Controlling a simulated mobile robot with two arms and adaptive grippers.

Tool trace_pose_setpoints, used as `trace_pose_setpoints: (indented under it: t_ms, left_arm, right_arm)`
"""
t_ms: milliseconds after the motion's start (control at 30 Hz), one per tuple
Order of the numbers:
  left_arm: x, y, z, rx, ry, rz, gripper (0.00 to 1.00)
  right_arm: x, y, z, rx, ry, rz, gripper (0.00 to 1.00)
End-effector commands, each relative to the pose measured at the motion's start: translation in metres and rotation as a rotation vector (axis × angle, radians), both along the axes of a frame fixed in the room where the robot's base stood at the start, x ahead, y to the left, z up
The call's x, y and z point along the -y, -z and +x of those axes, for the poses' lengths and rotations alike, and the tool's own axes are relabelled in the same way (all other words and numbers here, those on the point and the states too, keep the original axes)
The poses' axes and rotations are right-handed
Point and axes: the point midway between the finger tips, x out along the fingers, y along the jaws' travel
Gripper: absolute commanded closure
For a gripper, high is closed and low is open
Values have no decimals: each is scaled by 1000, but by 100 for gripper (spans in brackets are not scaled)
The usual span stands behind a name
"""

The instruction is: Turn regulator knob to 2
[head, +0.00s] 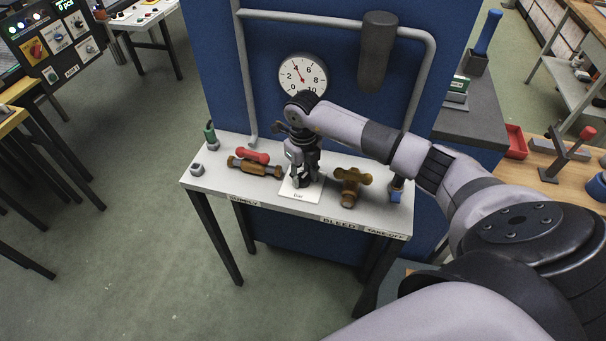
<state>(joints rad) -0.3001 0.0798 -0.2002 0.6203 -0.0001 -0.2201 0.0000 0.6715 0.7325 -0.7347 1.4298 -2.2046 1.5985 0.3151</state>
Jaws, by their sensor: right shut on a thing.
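My right gripper (302,170) points down over the middle of the white bench. It is shut on a dark regulator knob (305,181), which it mostly hides. The knob stands at a white card (301,192); the card's markings are too small to read, and the knob's setting is hidden. Behind it on the blue panel is a round gauge (302,76) with numbers from 0 to 10. Its red needle points up and slightly left, near 4. My left gripper is not in view.
On the bench (215,181), a brass and red valve (255,163) lies left of my gripper and a brass fitting (350,185) stands right of it. A green-topped item (210,135) is at the back left. A grey pipe (330,19) frames a dark cylinder (376,50).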

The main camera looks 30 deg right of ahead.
Motion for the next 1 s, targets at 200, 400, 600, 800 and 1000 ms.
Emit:
trace_pose_setpoints:
  t_ms: [200,400,600,800,1000]
  left_arm:
    - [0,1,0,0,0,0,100]
    - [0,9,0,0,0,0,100]
    - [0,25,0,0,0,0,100]
    - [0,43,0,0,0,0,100]
    - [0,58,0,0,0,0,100]
  right_arm:
    - [1,0,0,1,-5,-1,96]
    - [1,1,1,1,-61,-2,96]
    - [1,3,1,2,-188,-3,96]
    - [1,3,1,2,-349,-3,96]
    - [1,3,1,2,-498,-3,96]
